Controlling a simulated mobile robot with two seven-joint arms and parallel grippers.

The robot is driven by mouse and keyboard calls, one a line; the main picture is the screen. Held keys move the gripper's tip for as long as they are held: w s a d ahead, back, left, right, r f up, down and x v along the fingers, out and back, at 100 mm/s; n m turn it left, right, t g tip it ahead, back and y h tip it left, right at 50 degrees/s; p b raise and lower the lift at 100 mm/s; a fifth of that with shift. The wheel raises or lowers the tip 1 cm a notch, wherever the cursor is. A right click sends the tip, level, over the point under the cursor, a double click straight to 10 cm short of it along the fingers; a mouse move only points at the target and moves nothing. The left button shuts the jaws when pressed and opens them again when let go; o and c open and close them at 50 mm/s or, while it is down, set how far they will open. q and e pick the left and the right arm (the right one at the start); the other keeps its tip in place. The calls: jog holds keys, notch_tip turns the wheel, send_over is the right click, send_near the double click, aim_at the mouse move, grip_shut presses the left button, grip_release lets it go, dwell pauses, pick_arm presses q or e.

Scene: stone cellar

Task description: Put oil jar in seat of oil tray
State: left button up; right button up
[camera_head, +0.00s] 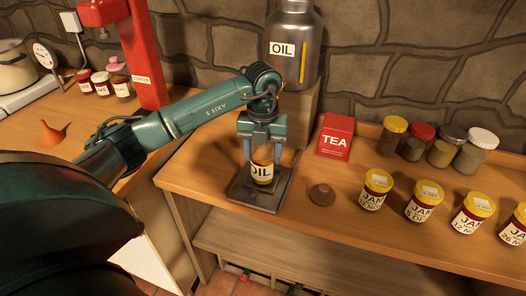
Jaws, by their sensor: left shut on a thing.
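The tray is a dark square plate with a low rim on the wooden counter. My left gripper (264,160) points down from above and is shut on the jar, a finger on each side. The jar looks upright over the middle of the tray. Its base is low, but I cannot tell whether it touches the seat, which the jar hides. My right gripper is not in view.
A large metal OIL canister (293,45) stands on a block behind the tray. A red corker (142,50) stands left. The counter's front edge is close.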

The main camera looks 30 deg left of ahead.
pick_arm(q)
jog(key=o, duration=0.8)
jog(key=shift+f, duration=0.1)
jog(key=o, duration=0.4)
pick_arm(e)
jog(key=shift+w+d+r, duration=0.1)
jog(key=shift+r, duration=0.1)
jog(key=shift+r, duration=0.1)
